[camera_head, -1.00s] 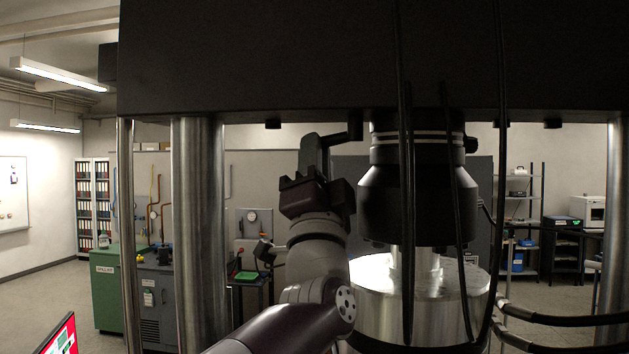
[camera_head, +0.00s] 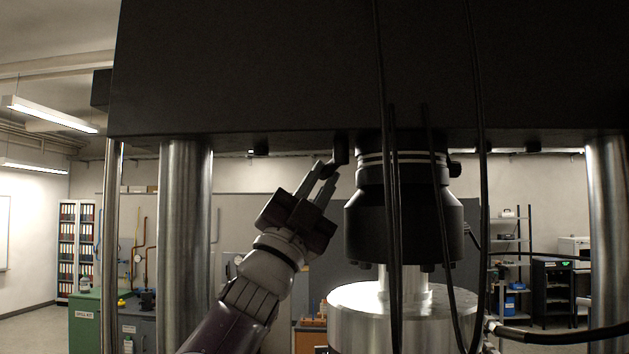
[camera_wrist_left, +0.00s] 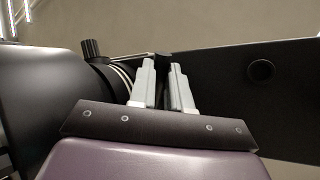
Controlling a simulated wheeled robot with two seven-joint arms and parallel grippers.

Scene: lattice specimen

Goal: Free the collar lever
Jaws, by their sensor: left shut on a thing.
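The collar (camera_head: 402,158) is a dark band with pale rings at the top of the black cylindrical grip head (camera_head: 400,225), under the crosshead. The dark collar lever (camera_head: 341,149) sticks out on its left side. My left gripper (camera_head: 325,170) reaches up from the lower left, tilted right, with its fingertips at the lever. In the left wrist view, the two grey fingers (camera_wrist_left: 165,85) stand close together with the dark lever end (camera_wrist_left: 162,62) between their tips. The jaws are shut on it. The fingers partly hide the lever. My right gripper is not in view.
The black crosshead (camera_head: 300,70) spans overhead. Steel columns (camera_head: 184,240) stand left and right. Black cables (camera_head: 390,200) hang in front of the head. A steel cylinder (camera_head: 360,310) stands below. A knob (camera_head: 455,169) sticks out at the collar's right.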

